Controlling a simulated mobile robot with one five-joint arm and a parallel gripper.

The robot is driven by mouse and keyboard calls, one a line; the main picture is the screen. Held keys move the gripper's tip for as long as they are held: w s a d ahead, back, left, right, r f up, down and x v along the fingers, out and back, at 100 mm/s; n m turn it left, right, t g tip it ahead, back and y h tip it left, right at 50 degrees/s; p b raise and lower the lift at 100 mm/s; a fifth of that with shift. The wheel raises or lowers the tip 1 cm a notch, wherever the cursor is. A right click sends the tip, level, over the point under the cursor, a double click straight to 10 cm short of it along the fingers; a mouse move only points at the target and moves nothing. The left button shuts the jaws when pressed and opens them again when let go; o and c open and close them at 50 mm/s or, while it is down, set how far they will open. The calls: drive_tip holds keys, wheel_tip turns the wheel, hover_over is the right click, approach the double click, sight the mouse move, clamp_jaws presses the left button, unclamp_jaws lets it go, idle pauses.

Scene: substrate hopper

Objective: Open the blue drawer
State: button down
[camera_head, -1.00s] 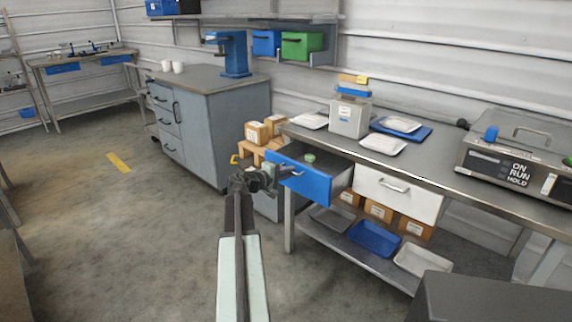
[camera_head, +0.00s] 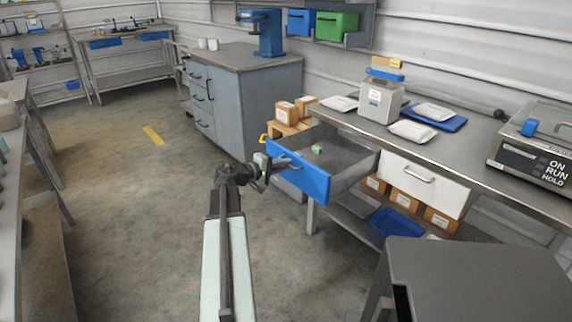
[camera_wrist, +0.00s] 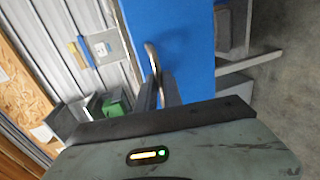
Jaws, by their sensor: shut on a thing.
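The blue drawer (camera_head: 300,171) is pulled well out from under the steel workbench, and its inside shows. A small green item (camera_head: 317,149) lies in it. My gripper (camera_head: 277,162) is at the drawer's blue front, with my arm reaching up from the bottom of the head view. In the wrist view the blue drawer front (camera_wrist: 183,45) fills the upper middle, with its curved metal handle (camera_wrist: 153,58). My gripper's fingers (camera_wrist: 160,88) are shut on the handle. The handle is mostly hidden by the gripper in the head view.
A white drawer (camera_head: 424,184) to the right is closed. A dark grey block (camera_head: 480,280) stands at the lower right, near the bench. Trays, a scale and a machine (camera_head: 535,150) sit on the bench top (camera_head: 455,155). Open floor (camera_head: 130,200) lies to the left.

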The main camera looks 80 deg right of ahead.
drive_tip(key=shift+d+r, duration=0.1)
drive_tip(key=shift+d, duration=0.05)
drive_tip(key=c, duration=1.5)
unclamp_jaws()
drive_tip(key=shift+s, duration=0.1)
drive_tip(key=p+v, duration=0.1)
drive_tip(key=v, duration=0.7)
drive_tip(key=shift+p, duration=0.4)
